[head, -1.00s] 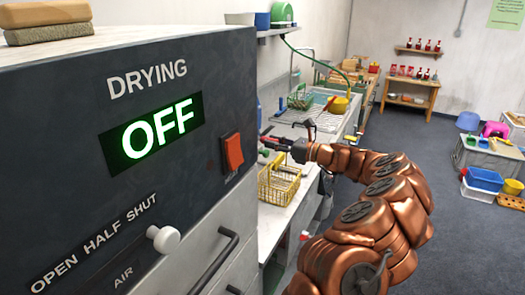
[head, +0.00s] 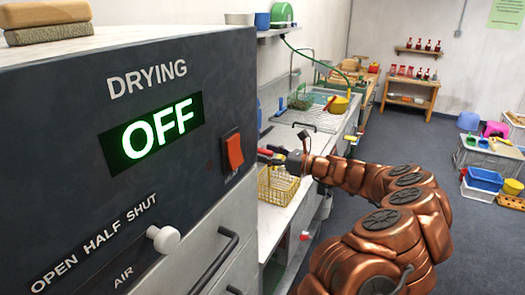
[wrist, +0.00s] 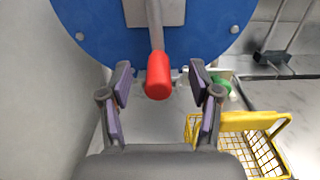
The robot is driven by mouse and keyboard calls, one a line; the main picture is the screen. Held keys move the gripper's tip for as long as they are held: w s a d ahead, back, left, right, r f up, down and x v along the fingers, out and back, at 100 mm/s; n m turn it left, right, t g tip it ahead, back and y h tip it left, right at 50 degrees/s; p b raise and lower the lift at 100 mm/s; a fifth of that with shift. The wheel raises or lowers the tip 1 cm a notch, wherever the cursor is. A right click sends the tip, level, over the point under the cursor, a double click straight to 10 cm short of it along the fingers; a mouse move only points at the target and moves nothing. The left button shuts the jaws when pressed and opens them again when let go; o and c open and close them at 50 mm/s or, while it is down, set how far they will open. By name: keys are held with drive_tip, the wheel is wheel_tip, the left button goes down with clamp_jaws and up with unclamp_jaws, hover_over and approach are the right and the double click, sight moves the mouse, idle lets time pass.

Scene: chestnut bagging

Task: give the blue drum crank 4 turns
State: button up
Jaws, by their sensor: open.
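The blue drum (wrist: 85,25) shows as a large disc at the top of the wrist view, with a grey plate at its middle. Its crank has a grey arm and a red knob (wrist: 158,83) hanging downward. My gripper (wrist: 160,85) is open, with its two fingers on either side of the red knob and visible gaps between them. In the head view my gripper (head: 274,155) is small, above the counter beside the drying cabinet.
A yellow wire basket (wrist: 250,140) stands right of my gripper; it also shows in the head view (head: 279,185). The drying cabinet (head: 225,75), showing OFF, fills the left. A sink counter (head: 310,115) lies beyond. The floor on the right is partly clear.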

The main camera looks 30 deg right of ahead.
idle(0.3)
drive_tip(key=p+v, duration=0.1)
drive_tip(key=v, duration=0.8)
drive_tip(key=shift+p, duration=0.35)
idle(0.4)
